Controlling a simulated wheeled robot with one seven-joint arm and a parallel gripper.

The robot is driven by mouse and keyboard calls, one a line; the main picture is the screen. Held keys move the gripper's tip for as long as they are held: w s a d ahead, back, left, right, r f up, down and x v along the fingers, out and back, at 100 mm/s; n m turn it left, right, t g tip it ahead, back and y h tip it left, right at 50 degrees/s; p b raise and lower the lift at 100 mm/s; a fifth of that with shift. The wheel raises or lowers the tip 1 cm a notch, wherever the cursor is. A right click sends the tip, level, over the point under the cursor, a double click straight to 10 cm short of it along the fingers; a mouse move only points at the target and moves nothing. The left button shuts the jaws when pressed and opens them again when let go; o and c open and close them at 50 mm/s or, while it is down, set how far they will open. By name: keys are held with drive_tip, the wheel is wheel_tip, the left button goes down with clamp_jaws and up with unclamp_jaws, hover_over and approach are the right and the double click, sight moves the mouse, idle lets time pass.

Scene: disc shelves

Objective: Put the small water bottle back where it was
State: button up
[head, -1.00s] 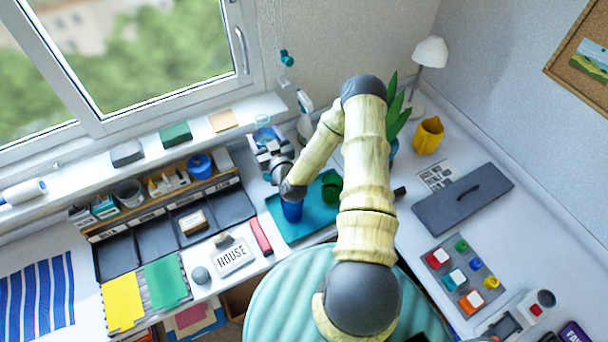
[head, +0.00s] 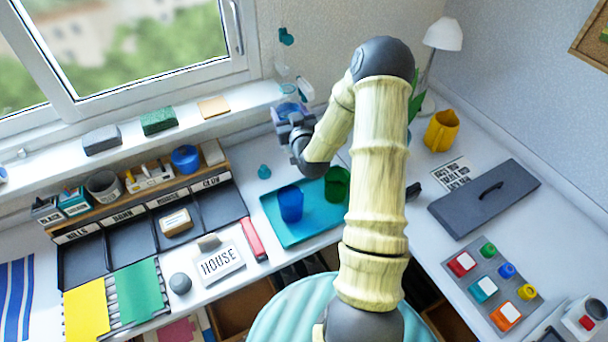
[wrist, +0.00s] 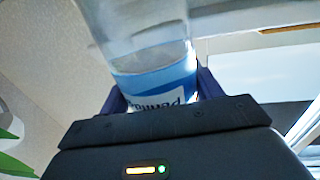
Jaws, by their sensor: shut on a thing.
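My gripper (head: 292,122) is shut on the small water bottle (head: 289,92), at the window sill's right end in the head view. In the wrist view the clear bottle (wrist: 140,30) fills the space between my fingers, with a blue and white label (wrist: 155,85) low on it. The bottle's lettering reads upside down there. My gripper and arm partly hide the bottle's lower part and the surface under it, so I cannot tell whether it touches the sill.
A teal tray (head: 275,235) holds a blue cup (head: 290,204) and a green cup (head: 337,184). A small teal thing (head: 264,171) lies behind it. A yellow pitcher (head: 441,131) stands right. The window sill (head: 238,101) has several blocks further left.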

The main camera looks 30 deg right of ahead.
drive_tip(key=shift+m+h, duration=0.6)
drive_tip(key=shift+h, duration=0.3)
drive_tip(key=shift+s+d+r+b, duration=0.2)
drive_tip(key=shift+d+b, duration=0.5)
drive_tip(key=shift+b, duration=0.45)
drive_tip(key=shift+s+d+r+b, duration=0.1)
drive_tip(key=shift+s+d+b, duration=0.15)
drive_tip(key=shift+d+b, duration=0.7)
drive_tip(key=shift+s+d+r+b, duration=0.15)
drive_tip(key=shift+d+b, duration=0.25)
drive_tip(key=shift+b, duration=1)
drive_tip(key=shift+f, duration=0.1)
drive_tip(key=shift+s+f, duration=0.1)
drive_tip(key=shift+f, duration=2.9)
drive_tip(key=shift+f+b, duration=0.35)
drive_tip(key=shift+f, duration=1.6)
